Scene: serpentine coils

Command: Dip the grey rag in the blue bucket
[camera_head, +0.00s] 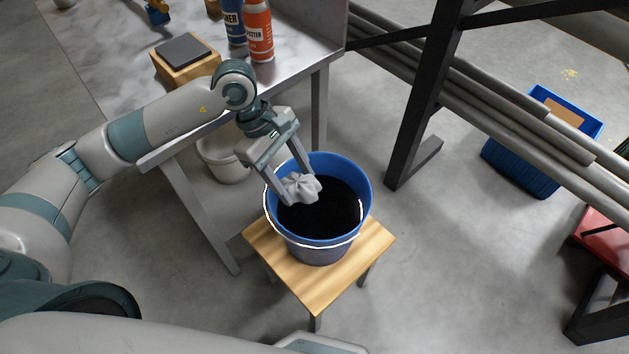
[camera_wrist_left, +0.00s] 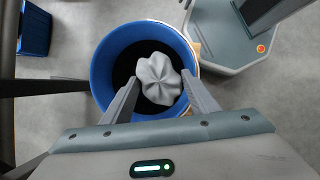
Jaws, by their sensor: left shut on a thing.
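The blue bucket (camera_head: 341,168) stands upright on a small wooden stool (camera_head: 318,286), with dark contents inside. My left gripper (camera_head: 297,186) reaches over the bucket from the left and is shut on the crumpled grey rag (camera_head: 304,188). The rag is at the bucket's mouth, over the dark contents; I cannot tell if it touches them. In the left wrist view the rag (camera_wrist_left: 159,80) sits between the two fingertips, inside the outline of the bucket's rim (camera_wrist_left: 103,70). My right gripper is not in view.
A metal table (camera_head: 100,45) at upper left holds a wooden block with a grey pad (camera_head: 184,62) and spray cans (camera_head: 258,30). A white bucket (camera_head: 222,160) stands under it. Pipes on a dark rack (camera_head: 425,95) and a blue crate (camera_head: 520,160) are at right.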

